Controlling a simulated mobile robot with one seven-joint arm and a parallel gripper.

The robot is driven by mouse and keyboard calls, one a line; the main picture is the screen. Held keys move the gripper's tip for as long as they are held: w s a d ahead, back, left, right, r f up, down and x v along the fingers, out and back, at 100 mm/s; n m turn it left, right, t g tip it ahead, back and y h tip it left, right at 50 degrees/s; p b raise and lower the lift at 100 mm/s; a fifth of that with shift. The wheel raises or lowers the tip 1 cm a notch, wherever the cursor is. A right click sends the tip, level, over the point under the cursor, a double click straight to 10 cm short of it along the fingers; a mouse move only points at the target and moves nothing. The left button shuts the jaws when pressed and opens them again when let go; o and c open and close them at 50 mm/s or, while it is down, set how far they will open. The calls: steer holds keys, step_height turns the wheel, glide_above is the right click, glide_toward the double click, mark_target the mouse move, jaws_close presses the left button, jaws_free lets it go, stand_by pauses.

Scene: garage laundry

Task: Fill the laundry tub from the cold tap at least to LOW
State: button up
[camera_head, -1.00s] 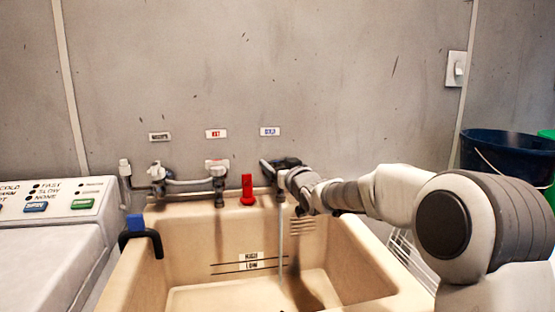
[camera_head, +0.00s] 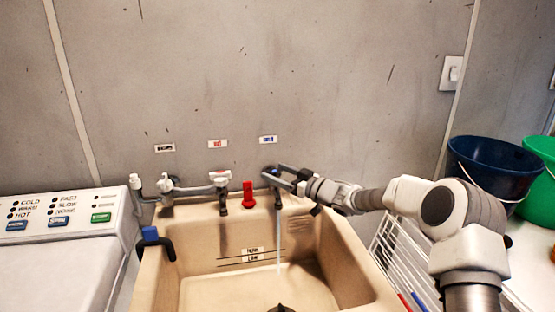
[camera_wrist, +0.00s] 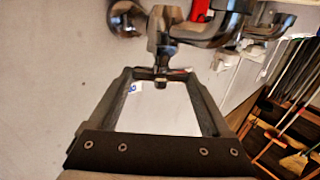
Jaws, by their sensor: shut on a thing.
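The beige laundry tub (camera_head: 345,262) stands below the taps, with HIGH and LOW marks (camera_head: 252,254) on its back wall. A thin water stream (camera_head: 278,245) falls from the cold tap (camera_head: 277,196), under the blue-lettered label (camera_head: 268,139), into the tub. The tub floor shows pale; I cannot tell the water level, but the LOW line is visible. My gripper (camera_head: 274,173) is at the top of the cold tap. In the wrist view my gripper (camera_wrist: 162,73) is shut on the tap's handle, which the fingertips partly hide.
The hot tap (camera_head: 221,190) and a red upright part (camera_head: 249,195) are left of the cold tap. A black hook with a blue top (camera_head: 152,238) hangs on the tub's left rim. The washer (camera_head: 60,265) is left; a wire rack (camera_head: 395,255) and blue bucket (camera_head: 490,165) are right.

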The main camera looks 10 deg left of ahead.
steer(key=shift+w+n+g+y+p, duration=0.1)
steer(key=shift+n+g+y+p, duration=0.6)
steer(key=shift+n+g+p, duration=0.8)
steer(key=shift+f+n+g+b, duration=0.1)
steer(key=shift+n+g+b, duration=0.35)
steer(key=shift+g, duration=0.75)
steer(key=shift+w+g+y, duration=0.1)
steer(key=shift+g+y, duration=0.2)
steer(key=shift+g, duration=0.2)
steer(key=shift+n+g+b, duration=0.6)
steer(key=shift+n+g, duration=0.05)
steer(key=shift+g, duration=0.05)
steer(key=o, duration=1.2)
steer(key=shift+c, duration=0.2)
steer(key=shift+w, duration=0.1)
steer(key=shift+d, duration=0.1)
steer(key=d, duration=1.7)
steer(key=shift+s, duration=0.2)
